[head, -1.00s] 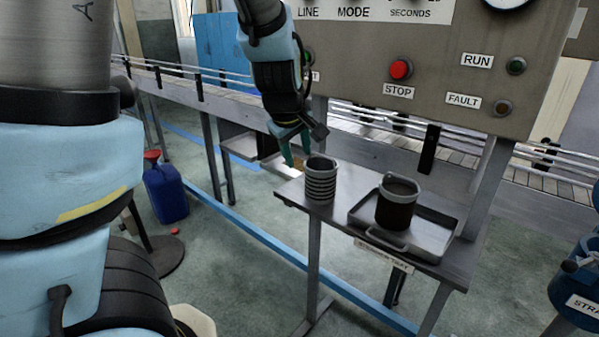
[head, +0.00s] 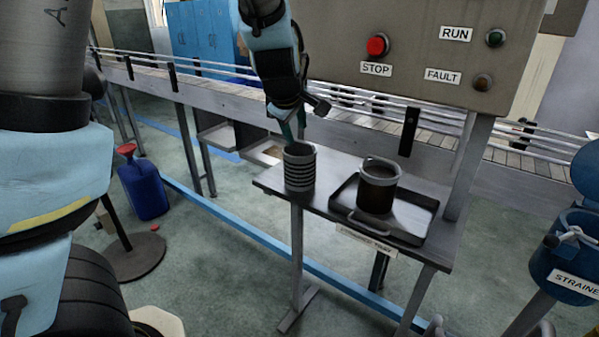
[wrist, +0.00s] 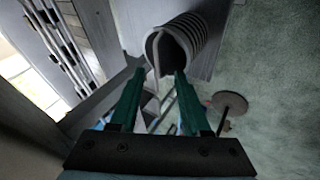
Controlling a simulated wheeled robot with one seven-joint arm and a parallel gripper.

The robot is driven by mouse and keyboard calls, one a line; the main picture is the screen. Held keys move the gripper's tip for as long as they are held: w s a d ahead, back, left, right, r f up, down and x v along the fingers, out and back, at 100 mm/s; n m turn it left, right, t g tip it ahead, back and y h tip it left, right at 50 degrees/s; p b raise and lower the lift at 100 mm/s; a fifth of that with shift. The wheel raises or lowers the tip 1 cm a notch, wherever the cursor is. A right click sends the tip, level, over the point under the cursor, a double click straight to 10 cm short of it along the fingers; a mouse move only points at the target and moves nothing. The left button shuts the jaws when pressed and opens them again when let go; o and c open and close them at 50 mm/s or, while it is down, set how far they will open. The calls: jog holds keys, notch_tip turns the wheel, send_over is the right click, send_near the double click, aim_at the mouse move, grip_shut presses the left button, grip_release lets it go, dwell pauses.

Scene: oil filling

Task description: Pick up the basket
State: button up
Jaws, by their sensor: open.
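A grey ribbed cylindrical basket (head: 299,172) stands upright at the left end of the small metal table. In the wrist view its ribbed side and open rim (wrist: 197,38) lie just beyond my fingertips. A second, dark cylindrical vessel (head: 376,190) with a pale rim stands in the tray; the task does not say which is meant. My gripper (wrist: 158,74) is open, with green fingers apart. In the head view my gripper (head: 290,130) is just above and behind the ribbed basket, its tips partly hidden. I cannot tell whether a finger touches the rim.
The tray (head: 415,213) fills the right of the table (head: 275,180). A control panel (head: 420,50) and a conveyor (head: 230,93) stand behind. A blue strainer housing (head: 570,255) is at the right. A blue can with a red cap (head: 143,188) stands on the floor at left.

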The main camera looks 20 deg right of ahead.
aim_at(299, 141)
jog(key=shift+b+x, duration=0.3)
jog(key=shift+x, duration=2.3)
jog(key=shift+w+d+r, duration=0.1)
jog(key=shift+c, duration=0.4)
grip_shut()
